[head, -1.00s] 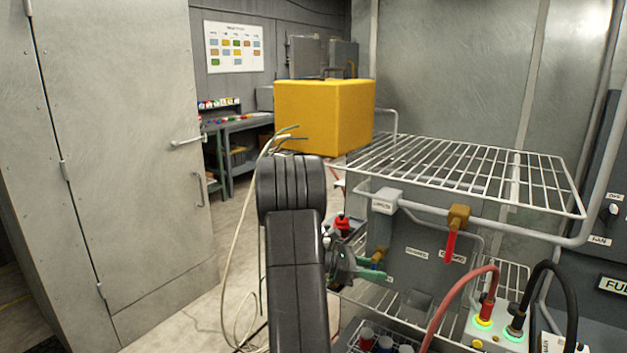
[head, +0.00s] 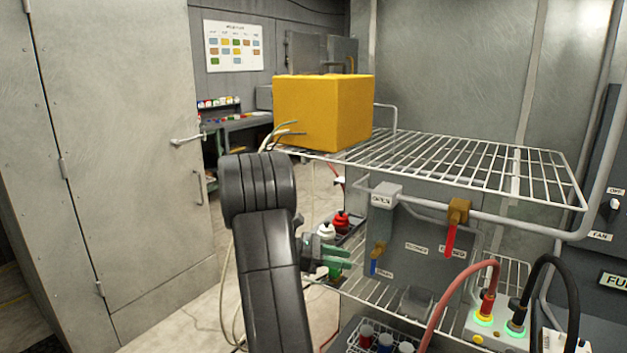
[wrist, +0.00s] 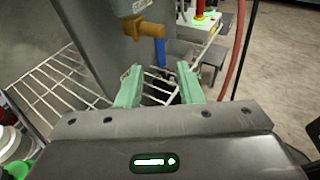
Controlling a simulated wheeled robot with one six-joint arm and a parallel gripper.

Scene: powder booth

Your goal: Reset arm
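My gripper (head: 345,262) has green fingers and is at the left of a grey panel box (head: 415,245) on the wire rack. In the wrist view my gripper (wrist: 160,80) has its fingers apart, with only rack wires and dark background seen between them. A brass valve with a blue lever (head: 374,266) is on the left of the box, just right of the fingertips. In the wrist view the blue lever (wrist: 160,52) hangs down beyond the fingers, apparently untouched. A small sign (head: 382,199) above it appears to read OPEN.
A yellow box (head: 310,112) sits on the upper wire shelf (head: 450,165). A red-handled valve (head: 450,240), red and black cables (head: 545,270) and capped bottles (head: 341,222) crowd the rack. A closed grey door (head: 130,150) stands left, with open floor beside it.

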